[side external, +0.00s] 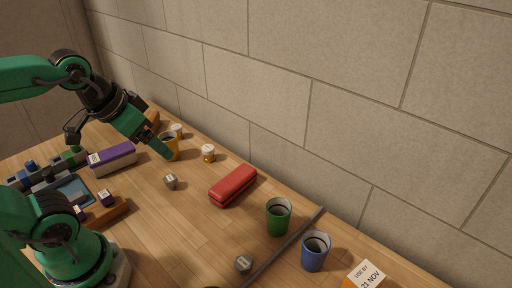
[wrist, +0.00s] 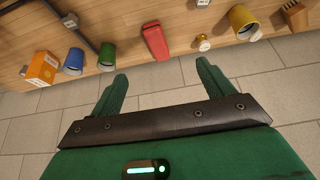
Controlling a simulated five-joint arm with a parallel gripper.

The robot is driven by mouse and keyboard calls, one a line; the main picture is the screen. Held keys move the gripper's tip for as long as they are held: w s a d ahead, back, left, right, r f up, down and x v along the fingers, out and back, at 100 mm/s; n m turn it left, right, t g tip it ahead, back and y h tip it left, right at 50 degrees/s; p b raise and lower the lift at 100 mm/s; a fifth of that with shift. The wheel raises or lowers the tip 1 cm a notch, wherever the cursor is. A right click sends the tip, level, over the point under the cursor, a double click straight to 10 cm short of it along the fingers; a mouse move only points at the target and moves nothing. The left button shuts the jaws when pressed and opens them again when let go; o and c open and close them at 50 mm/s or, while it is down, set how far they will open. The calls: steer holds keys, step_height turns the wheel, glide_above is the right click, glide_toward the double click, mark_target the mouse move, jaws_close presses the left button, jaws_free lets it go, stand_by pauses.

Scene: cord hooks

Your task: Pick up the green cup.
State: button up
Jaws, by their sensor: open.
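The green cup (side external: 278,217) stands upright on the wooden table, right of the red case and left of the blue cup. It also shows in the wrist view (wrist: 107,58), at the upper left beyond the left fingertip. My gripper (side external: 160,142) is up at the left in the side view, in line with the yellow cup, well away from the green cup. In the wrist view my gripper (wrist: 162,70) has its two green fingers spread, with nothing between them.
The blue cup (side external: 316,250) stands close right of the green cup, with a dark strip (side external: 290,243) running between them. The red case (side external: 233,186) lies left. The yellow cup (side external: 171,149) and small jars stand farther left. A block wall (side external: 320,110) rises behind.

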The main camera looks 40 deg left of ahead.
steer(key=shift+w, duration=0.1)
steer(key=m+g, duration=0.2)
steer(key=g, duration=0.4)
glide_above(281, 199)
steer(key=s+d, duration=0.1)
steer(key=s, duration=0.1)
step_height(281, 199, down, 14)
steer(key=shift+f, duration=0.1)
steer(key=shift+f, duration=1.2)
steer(key=shift+d+f, duration=0.1)
